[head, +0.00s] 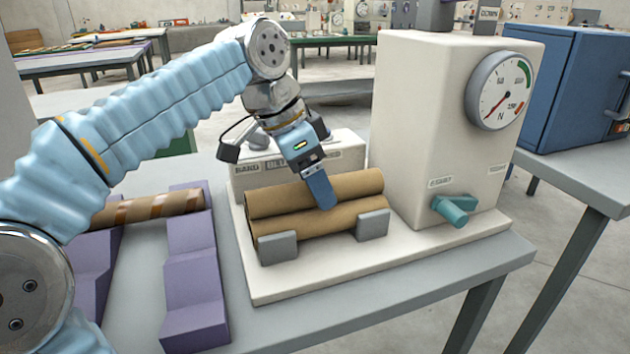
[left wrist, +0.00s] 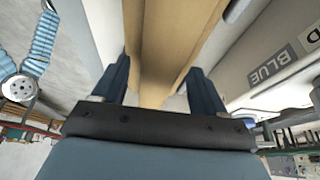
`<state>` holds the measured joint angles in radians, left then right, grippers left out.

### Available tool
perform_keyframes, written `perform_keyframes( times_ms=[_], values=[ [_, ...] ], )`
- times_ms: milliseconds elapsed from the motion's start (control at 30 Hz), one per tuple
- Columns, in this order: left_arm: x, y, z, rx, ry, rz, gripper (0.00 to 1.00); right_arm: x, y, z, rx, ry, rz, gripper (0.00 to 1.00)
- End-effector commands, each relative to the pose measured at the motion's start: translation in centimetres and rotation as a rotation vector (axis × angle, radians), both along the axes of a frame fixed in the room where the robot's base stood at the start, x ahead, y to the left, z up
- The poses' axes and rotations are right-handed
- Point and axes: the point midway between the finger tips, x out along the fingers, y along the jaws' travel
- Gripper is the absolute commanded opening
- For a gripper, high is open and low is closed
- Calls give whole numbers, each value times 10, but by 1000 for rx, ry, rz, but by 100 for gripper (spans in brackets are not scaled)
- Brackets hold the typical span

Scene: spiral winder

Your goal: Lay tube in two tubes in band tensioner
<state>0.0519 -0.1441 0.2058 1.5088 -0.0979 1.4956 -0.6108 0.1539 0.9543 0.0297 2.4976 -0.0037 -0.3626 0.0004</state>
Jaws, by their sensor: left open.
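The band tensioner (head: 480,236) is a cream machine with a flat base, two grey stop blocks in front and a low back block. Two plain brown cardboard tubes lie side by side on its base, a rear tube (head: 272,199) and a front tube (head: 285,217), between the stops and the back block. My left gripper (head: 322,190) points down over them, its fingers at the tubes' right half. In the left wrist view its two blue fingers (left wrist: 158,82) stand apart with brown tube between and beyond them; contact cannot be told. My right gripper is not in view.
A brown tube with darker spiral stripes (head: 150,207) lies on purple notched supports (head: 193,268) at the left. A dial gauge (head: 500,90) and a teal lever (head: 453,210) are on the tensioner's tower. A blue cabinet (head: 575,85) stands at the right.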

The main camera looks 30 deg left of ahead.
Motion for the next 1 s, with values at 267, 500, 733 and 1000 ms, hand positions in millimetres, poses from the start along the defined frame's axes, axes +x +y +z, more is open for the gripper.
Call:
perform_keyframes(
  times_ms=[267,500,733,1000],
  values=[
    [-16,15,59,-1,-6,1,72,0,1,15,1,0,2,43],
    [-29,26,97,-1,-2,0,72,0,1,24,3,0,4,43],
    [-33,29,106,0,-1,0,72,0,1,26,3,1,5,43],
    [-33,29,106,0,-1,0,72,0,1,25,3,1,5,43]
  ],
)
